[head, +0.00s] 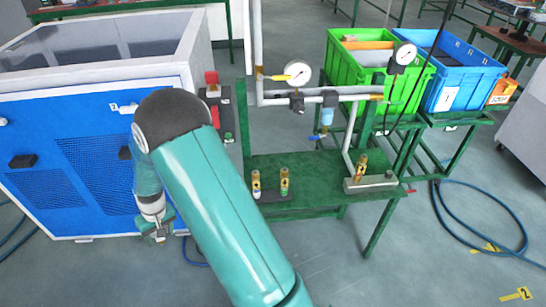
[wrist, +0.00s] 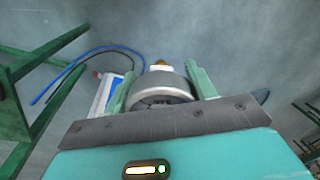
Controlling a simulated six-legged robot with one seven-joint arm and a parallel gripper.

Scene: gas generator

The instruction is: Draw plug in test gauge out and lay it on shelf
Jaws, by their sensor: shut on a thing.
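My gripper (wrist: 162,90) is shut on a silver round-bodied thing (wrist: 160,86) with a white and brass-coloured end. The jaws press on its two sides, and I cannot tell whether it is the plug. In the head view my gripper (head: 160,234) hangs low at the left, in front of the blue cabinet, away from the green bench. The held thing is hardly visible there. Two round white gauges, one at the left (head: 299,72) and one at the right (head: 404,54), sit on the pipework above the bench. A brass fitting (head: 362,166) stands on a metal block.
The green bench (head: 320,168) has bare top between two brass fittings (head: 284,181) and the metal block (head: 370,184). The blue cabinet (head: 100,150) stands at left. Green (head: 350,68) and blue (head: 460,80) crates stand behind right. A blue hose (head: 445,205) lies on the floor.

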